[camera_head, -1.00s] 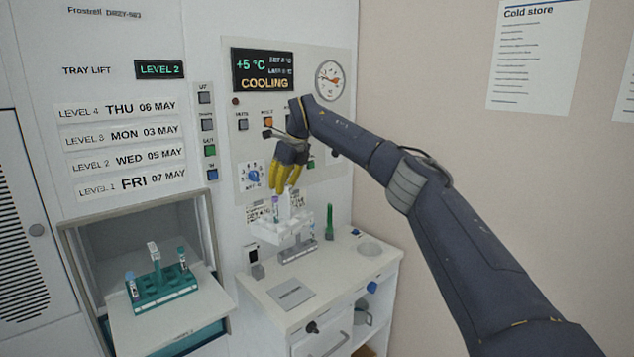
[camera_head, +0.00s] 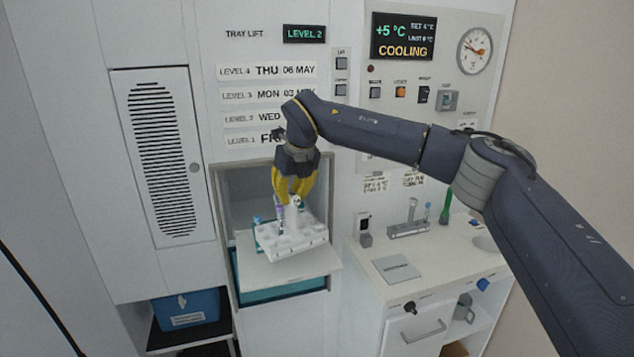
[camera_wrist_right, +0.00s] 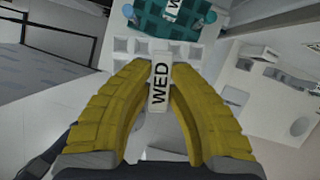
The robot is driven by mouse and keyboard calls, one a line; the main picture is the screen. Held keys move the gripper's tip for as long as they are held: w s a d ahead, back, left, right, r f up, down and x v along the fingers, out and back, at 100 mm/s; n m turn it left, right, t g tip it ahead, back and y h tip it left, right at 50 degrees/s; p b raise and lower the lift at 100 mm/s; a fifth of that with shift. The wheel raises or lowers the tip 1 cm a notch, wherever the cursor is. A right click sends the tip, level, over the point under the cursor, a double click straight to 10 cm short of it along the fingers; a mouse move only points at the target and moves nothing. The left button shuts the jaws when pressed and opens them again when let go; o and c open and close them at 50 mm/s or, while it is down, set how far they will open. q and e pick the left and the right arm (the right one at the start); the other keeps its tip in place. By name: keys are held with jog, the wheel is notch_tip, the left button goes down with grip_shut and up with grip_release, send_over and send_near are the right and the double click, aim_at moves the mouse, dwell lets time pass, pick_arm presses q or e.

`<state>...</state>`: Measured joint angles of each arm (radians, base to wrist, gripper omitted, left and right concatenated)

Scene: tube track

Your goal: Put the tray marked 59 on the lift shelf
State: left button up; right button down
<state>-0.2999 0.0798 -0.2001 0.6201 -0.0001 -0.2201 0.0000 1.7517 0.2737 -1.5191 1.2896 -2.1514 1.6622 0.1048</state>
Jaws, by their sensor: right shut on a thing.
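My right gripper (camera_head: 294,190) is shut on the upright handle of a white tray (camera_head: 300,243). In the right wrist view the yellow fingers (camera_wrist_right: 160,95) close around the handle's tag (camera_wrist_right: 159,88), which reads WED. I cannot read a 59. A purple-capped tube stands in the white tray. The tray hangs slightly tilted over the lift shelf (camera_head: 258,270); I cannot tell if it touches. A teal tray stands on the shelf behind it, mostly hidden in the head view; the wrist view shows this teal tray (camera_wrist_right: 150,28) with tubes. My left gripper is not in view.
The lift display (camera_head: 304,34) reads LEVEL 2. The shelf sits in a framed opening with side walls close by. To the right, a counter (camera_head: 375,250) holds a grey rack (camera_head: 408,230), a green upright item (camera_head: 445,207) and a flat grey plate (camera_head: 396,268).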

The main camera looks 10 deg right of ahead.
jog(key=shift+s+a+f+m, duration=0.1)
jog(key=shift+s+a+m, duration=0.2)
jog(key=shift+a, duration=0.1)
jog(key=shift+a+m+h, duration=0.2)
jog(key=shift+m+h, duration=0.2)
jog(key=shift+m, duration=0.6)
jog(key=shift+f, duration=0.1)
jog(key=shift+f+t, duration=0.1)
jog(key=shift+t, duration=0.2)
send_over(287, 227)
jog(key=s, duration=0.2)
jog(key=shift+w+d+f, duration=0.1)
jog(key=shift+w+f, duration=0.05)
jog(key=shift+f, duration=1.05)
jog(key=shift+w+f, duration=0.1)
jog(key=shift+f, duration=1.9)
jog(key=c, duration=1.3)
grip_release()
